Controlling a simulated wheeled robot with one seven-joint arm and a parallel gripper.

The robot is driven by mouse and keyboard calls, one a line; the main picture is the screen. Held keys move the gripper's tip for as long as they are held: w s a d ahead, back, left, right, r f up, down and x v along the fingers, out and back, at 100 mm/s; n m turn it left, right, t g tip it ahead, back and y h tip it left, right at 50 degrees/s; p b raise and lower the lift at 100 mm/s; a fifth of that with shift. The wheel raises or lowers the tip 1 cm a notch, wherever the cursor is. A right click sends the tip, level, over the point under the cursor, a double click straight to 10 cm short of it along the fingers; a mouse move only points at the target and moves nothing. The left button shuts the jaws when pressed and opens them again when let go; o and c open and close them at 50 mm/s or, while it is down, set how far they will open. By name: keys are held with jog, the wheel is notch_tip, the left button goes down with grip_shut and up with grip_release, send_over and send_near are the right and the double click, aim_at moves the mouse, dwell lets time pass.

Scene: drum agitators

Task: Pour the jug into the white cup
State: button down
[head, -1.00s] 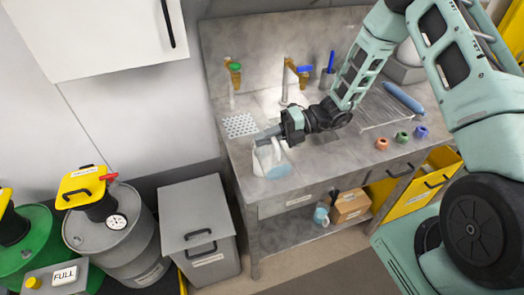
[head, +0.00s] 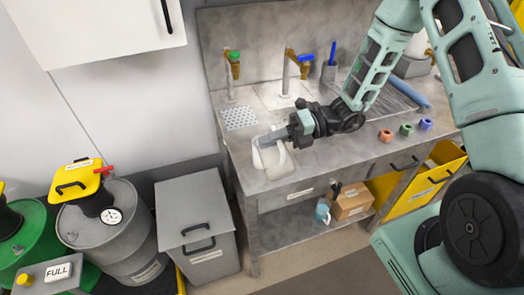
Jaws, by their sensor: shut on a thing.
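A whitish, partly see-through jug (head: 272,162) is at the front left of the grey workbench (head: 335,150). My gripper (head: 268,140) reaches in from the right and is shut on the jug near its top. I cannot tell whether the jug's base touches the bench. I cannot make out a separate white cup; the jug and my gripper hide part of the bench there.
Two taps, one green-topped (head: 234,65) and one blue-topped (head: 303,62), stand behind a perforated drain plate (head: 239,117). Several small coloured nuts sit at the bench's right front. A lidded grey bin (head: 196,225) and drums stand left. The bench between jug and nuts is clear.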

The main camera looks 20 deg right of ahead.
jog(key=shift+s+f, duration=0.15)
jog(key=shift+f, duration=0.1)
jog(key=shift+s+f+n, duration=0.1)
jog(key=shift+n, duration=0.2)
jog(key=s+f+n+t+y+b, duration=0.1)
jog(key=s+f+n+t+b, duration=0.1)
jog(key=s+f+n+b, duration=0.7)
notch_tip(320, 180, down, 3)
jog(key=n+b, duration=0.2)
jog(key=b, duration=0.6)
jog(key=shift+s+n+y, duration=0.35)
jog(key=shift+n+y, duration=0.05)
jog(key=shift+t, duration=0.3)
